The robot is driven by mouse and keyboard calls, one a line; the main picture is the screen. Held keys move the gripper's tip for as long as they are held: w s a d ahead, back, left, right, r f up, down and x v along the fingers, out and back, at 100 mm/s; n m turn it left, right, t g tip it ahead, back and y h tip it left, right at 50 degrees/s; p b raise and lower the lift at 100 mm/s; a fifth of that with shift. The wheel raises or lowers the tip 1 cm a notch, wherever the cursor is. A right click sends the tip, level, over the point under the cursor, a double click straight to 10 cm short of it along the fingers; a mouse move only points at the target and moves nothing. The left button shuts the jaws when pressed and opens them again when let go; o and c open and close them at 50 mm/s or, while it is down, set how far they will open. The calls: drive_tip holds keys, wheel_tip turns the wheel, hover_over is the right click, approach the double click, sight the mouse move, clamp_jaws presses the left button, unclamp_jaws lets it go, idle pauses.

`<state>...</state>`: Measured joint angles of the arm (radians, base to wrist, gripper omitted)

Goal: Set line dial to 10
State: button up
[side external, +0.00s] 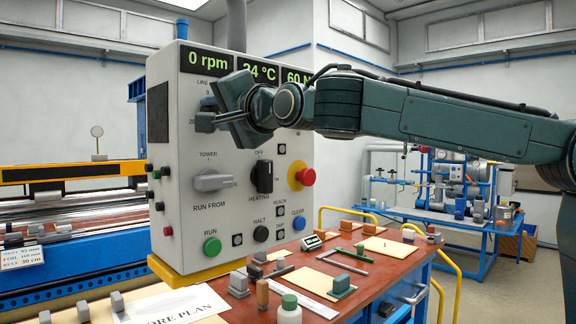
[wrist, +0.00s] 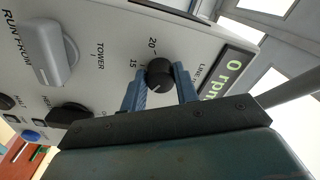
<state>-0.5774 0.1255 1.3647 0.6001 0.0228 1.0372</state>
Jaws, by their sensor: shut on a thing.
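The line dial is a small black round knob (wrist: 159,73) on the light grey control panel (side external: 225,215). In the wrist view the marks 15 and 20 show beside it, and the word LINE is partly cut off by a finger. My gripper (wrist: 158,84) has its two blue fingers on opposite sides of the knob and is shut on it. In the side view my gripper (side external: 206,116) is at the panel's upper left and hides most of the dial. Marks 0 and 20 show there. I cannot tell the dial's exact setting.
The display (side external: 208,62) reads 0 rpm. Below the dial are a grey TOWER selector (side external: 213,181), a black HEATING knob (side external: 262,177), a red mushroom button (side external: 306,177) and a green RUN button (side external: 212,246). A cluttered red-topped bench (side external: 385,280) stands below right.

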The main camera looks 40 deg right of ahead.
idle(0.3)
drive_tip(key=o, duration=1)
drive_tip(key=shift+s, duration=0.2)
drive_tip(key=s, duration=1.3)
drive_tip(key=shift+s+a+f, duration=0.15)
drive_tip(key=shift+s+f, duration=0.05)
drive_tip(key=shift+f, duration=0.1)
